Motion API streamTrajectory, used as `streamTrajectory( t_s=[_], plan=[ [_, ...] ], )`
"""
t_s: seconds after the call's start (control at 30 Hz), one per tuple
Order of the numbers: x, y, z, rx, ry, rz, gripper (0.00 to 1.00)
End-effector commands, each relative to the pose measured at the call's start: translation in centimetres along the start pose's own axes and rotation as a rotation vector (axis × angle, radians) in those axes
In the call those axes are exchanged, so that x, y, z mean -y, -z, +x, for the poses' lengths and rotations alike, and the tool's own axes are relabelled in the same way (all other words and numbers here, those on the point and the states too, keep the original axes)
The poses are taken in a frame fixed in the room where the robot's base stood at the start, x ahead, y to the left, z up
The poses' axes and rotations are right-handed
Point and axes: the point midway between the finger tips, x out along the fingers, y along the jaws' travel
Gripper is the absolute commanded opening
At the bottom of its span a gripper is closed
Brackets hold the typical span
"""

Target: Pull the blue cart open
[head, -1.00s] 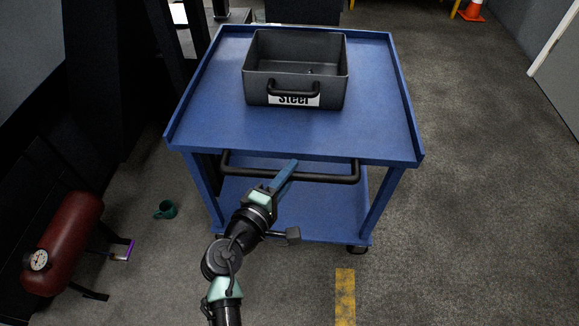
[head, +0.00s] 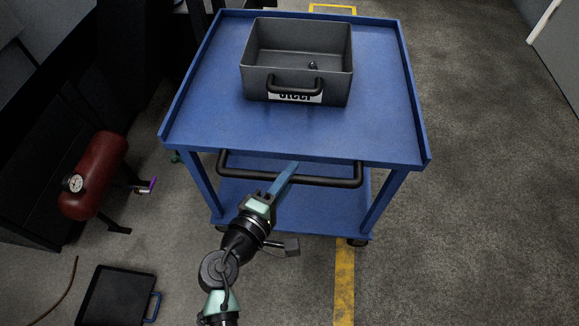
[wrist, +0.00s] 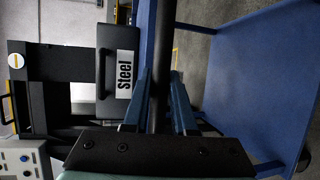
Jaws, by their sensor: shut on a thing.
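The blue cart (head: 270,138) stands in front of me in the head view, with a black bar handle (head: 325,181) along its near side, below the top shelf. My gripper (head: 283,178) reaches up to that handle. In the wrist view my gripper (wrist: 160,88) has its two blue fingers on either side of the black handle bar (wrist: 162,45), shut on it. The cart's lower shelf (head: 318,216) shows below the handle in the head view.
A grey bin (head: 258,83) marked "Steel" sits on the cart's top. A red tank (head: 95,173) with a gauge stands at left. A black tray (head: 115,297) with a blue handle lies on the floor at lower left. The floor to the right is clear.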

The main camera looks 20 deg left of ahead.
Motion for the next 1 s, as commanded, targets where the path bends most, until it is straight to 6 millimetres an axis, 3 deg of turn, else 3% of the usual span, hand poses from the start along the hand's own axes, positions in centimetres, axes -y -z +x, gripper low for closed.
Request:
streamTrajectory(
  t_s=[0.5, 0.53, 0.7, 1.0],
  plan=[
    [0.09, -0.05, -0.43, -0.003, 0.000, 0.000, 0.00],
    [0.09, -0.04, -0.42, -0.003, 0.000, 0.000, 0.27],
    [0.07, -0.07, -0.40, -0.003, -0.001, 0.000, 0.55],
    [0.04, -0.12, -0.52, -0.001, 0.000, 0.000, 0.55]
  ],
)
